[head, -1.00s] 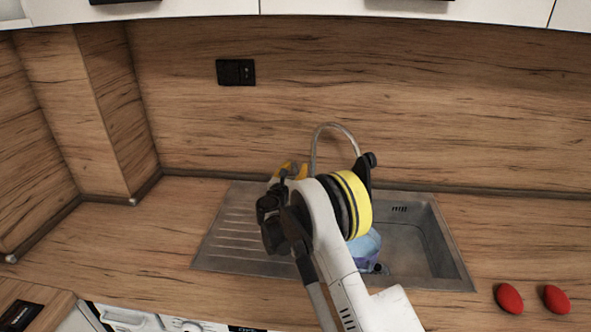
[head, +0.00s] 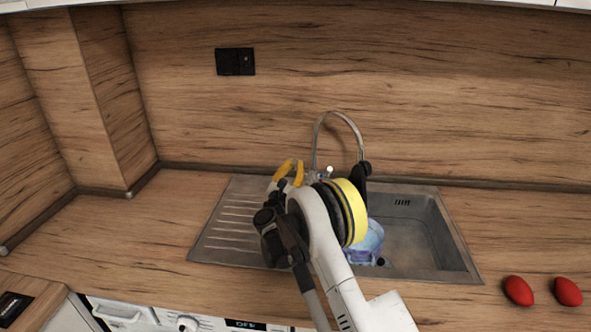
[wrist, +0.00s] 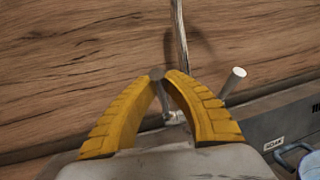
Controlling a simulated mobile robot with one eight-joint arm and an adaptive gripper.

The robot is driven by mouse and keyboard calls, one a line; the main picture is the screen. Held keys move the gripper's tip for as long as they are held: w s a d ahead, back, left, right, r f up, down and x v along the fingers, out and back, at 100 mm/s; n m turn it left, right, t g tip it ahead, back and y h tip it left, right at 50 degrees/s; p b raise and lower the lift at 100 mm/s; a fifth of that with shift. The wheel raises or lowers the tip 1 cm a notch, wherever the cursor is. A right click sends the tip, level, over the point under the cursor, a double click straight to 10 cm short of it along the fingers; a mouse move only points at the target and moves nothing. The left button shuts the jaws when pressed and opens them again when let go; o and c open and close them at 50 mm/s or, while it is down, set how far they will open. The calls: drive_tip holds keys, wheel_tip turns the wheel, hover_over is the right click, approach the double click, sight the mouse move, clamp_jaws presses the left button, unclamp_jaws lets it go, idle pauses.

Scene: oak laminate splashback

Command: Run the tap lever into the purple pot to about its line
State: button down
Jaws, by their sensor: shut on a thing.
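The metal tap (head: 338,113) rises behind the sink with its spout arching to the right; the spout's end is hidden behind my arm. In the wrist view, the two yellow fingers of my gripper (wrist: 161,80) close around a grey tap lever (wrist: 158,75). In the head view, my gripper (head: 297,166) is beside the tap's base. A second lever (wrist: 238,73) sticks up to the right, clear of the fingers. The bluish-purple pot (head: 370,243) stands in the basin, partly hidden by my arm; its rim (wrist: 294,152) shows at the wrist view's edge. I cannot see its line or any water.
The steel sink (head: 440,240) has a ribbed drainboard on the left. Two red oval objects (head: 518,291) (head: 568,292) lie on the counter at right. The wooden splashback (head: 450,90) stands close behind the tap.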

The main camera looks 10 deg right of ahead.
drive_tip(key=c, duration=1.4)
unclamp_jaws()
drive_tip(key=shift+c, duration=0.2)
drive_tip(key=v, duration=0.7)
drive_tip(key=shift+s, duration=0.25)
